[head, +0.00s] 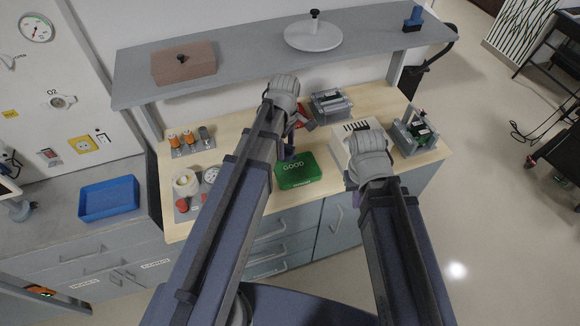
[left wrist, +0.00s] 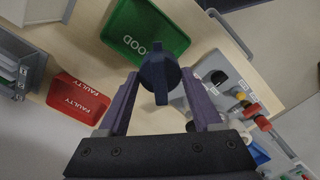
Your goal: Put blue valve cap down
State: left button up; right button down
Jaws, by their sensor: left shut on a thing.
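The dark blue valve cap (left wrist: 158,76) is between the fingertips of my left gripper (left wrist: 160,88) in the left wrist view, its ridge facing the camera. My left gripper is shut on it, above the worktop. The green tray marked GOOD (left wrist: 147,28) lies just beyond the cap in that view; in the head view the tray (head: 298,172) is right beside and below my left gripper (head: 289,152). The red tray marked FAULTY (left wrist: 78,97) is to the left in the wrist view and mostly hidden in the head view. My right wrist (head: 370,160) hides its own fingers.
A white box (head: 350,137) with slots stands close to my right wrist. Grey devices (head: 415,132) stand at the right and back of the bench. Parts holders (head: 186,204) stand on the left. A shelf (head: 260,50) overhangs the back. A blue bin (head: 109,198) is farther left.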

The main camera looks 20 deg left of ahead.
pick_arm(q)
jog(key=shift+f+b, duration=3.8)
jog(key=shift+f, duration=0.55)
jog(key=shift+f+b, duration=0.65)
jog(key=o, duration=1.2)
jog(key=shift+r, duration=0.2)
